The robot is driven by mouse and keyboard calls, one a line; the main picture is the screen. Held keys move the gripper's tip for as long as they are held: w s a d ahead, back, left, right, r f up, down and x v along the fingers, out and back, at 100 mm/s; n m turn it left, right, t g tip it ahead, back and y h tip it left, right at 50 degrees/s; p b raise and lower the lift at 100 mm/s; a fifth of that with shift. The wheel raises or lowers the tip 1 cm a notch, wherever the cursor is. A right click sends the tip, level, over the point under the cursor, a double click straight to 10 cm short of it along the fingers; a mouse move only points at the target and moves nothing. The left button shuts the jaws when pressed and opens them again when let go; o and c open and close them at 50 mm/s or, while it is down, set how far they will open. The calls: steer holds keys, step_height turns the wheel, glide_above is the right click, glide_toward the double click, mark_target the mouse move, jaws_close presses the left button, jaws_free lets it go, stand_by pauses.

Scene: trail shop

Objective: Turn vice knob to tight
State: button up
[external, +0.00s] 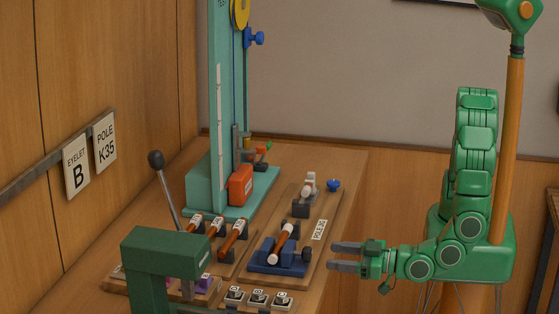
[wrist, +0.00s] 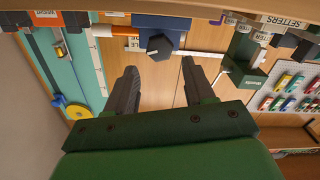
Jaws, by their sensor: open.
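The blue vice (external: 276,264) sits on a wooden board on the bench and holds a brown pole (external: 285,238) with a white end. Its dark knob (external: 307,254) sticks out of the right side, facing my gripper (external: 331,256). My gripper is open and empty, with its fingertips a short gap to the right of the knob. In the wrist view the vice (wrist: 160,24) is at the top, and the dark knob (wrist: 160,48) lies just ahead of the space between my open fingers (wrist: 158,68). The knob is not between the fingers. I cannot read its setting.
A teal test stand (external: 222,120) with a red box (external: 241,185) rises behind the vice. A green press (external: 165,250) with a lever stands front left, beside brown pole pieces (external: 233,238). A blue knob (external: 334,184) is farther back.

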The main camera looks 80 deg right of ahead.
mark_target(311, 254)
steer(key=shift+n, duration=0.3)
steer(key=shift+w, duration=3.9)
steer(key=c, duration=0.7)
steer(key=shift+c, duration=0.2)
steer(key=shift+d+m, duration=0.1)
steer(key=shift+m, duration=2.9)
